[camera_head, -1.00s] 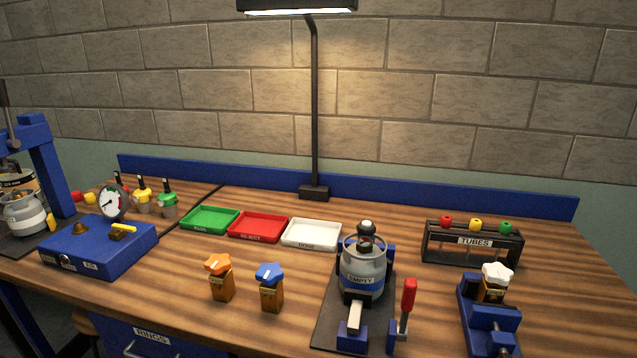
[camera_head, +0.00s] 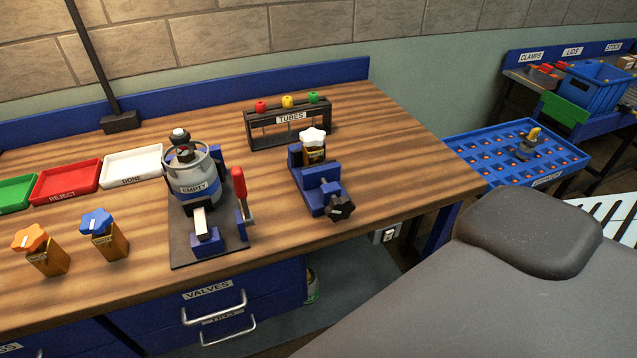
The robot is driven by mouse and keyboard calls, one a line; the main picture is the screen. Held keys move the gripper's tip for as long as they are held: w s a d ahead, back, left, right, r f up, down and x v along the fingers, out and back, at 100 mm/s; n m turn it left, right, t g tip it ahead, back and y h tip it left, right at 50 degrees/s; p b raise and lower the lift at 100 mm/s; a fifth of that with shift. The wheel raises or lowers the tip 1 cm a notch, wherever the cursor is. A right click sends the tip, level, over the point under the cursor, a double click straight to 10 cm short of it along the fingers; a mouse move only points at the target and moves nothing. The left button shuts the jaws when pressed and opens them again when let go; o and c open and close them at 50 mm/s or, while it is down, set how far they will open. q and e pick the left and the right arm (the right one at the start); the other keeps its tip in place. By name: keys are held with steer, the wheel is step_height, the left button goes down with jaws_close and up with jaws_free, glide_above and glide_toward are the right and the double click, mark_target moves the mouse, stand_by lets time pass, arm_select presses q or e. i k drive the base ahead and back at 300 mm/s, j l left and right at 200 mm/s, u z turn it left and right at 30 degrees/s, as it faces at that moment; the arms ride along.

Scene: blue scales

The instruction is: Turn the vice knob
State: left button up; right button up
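The blue vice (camera_head: 316,178) stands near the right end of the wooden bench. Its black lobed vice knob (camera_head: 341,208) sits at the front end, close to the bench's front edge. A brass valve block (camera_head: 314,156) with a white star-shaped handle (camera_head: 313,137) sits in the vice's jaws. Nothing touches the knob. Neither of my grippers is in view.
A grey cylinder marked EMPTY (camera_head: 194,175) and a red-handled clamp (camera_head: 239,184) stand left of the vice. The TUBES rack (camera_head: 290,118) is behind it. The wooden bench (camera_head: 395,150) is clear to its right. A blue compartment tray (camera_head: 480,150) lies beyond.

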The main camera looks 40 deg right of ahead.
mark_target(340, 208)
steer(key=k+l+u, duration=0.1)
steer(key=l, duration=0.35)
steer(key=k+l+u, duration=0.1)
steer(key=l, duration=0.3)
steer(key=k+l+u, duration=0.15)
steer(key=l, duration=0.25)
steer(key=k+l+u, duration=0.1)
steer(key=l, duration=0.3)
steer(key=k+l+u, duration=0.1)
steer(key=l, duration=0.3)
steer(key=k+l+u, duration=0.1)
steer(key=l, duration=0.3)
steer(key=k, duration=0.1)
